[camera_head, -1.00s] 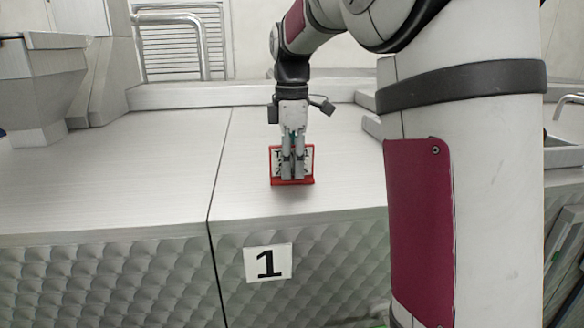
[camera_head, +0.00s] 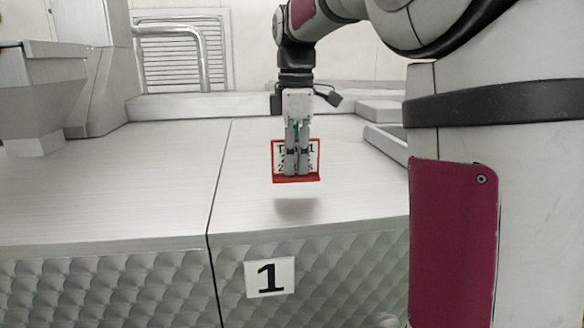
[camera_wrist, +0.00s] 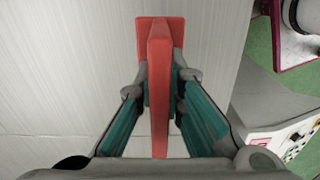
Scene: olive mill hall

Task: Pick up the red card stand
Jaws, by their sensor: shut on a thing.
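The red card stand (camera_head: 316,160) has a red frame around a white card with black print, partly hidden behind my fingers. My gripper (camera_head: 297,172) is shut on it from above, one finger on each side. The stand is upright and held above the counter, with a shadow on the surface below it. In the wrist view the stand (camera_wrist: 159,70) shows as a red upright and base between the teal pads of my gripper (camera_wrist: 160,100).
The pale counter (camera_head: 120,180) is broad and clear on the left. A white plate marked 1 (camera_head: 270,277) is on its quilted metal front. A raised ledge (camera_head: 220,104) runs along the back. A grey hopper-like unit (camera_head: 38,95) stands at the back left.

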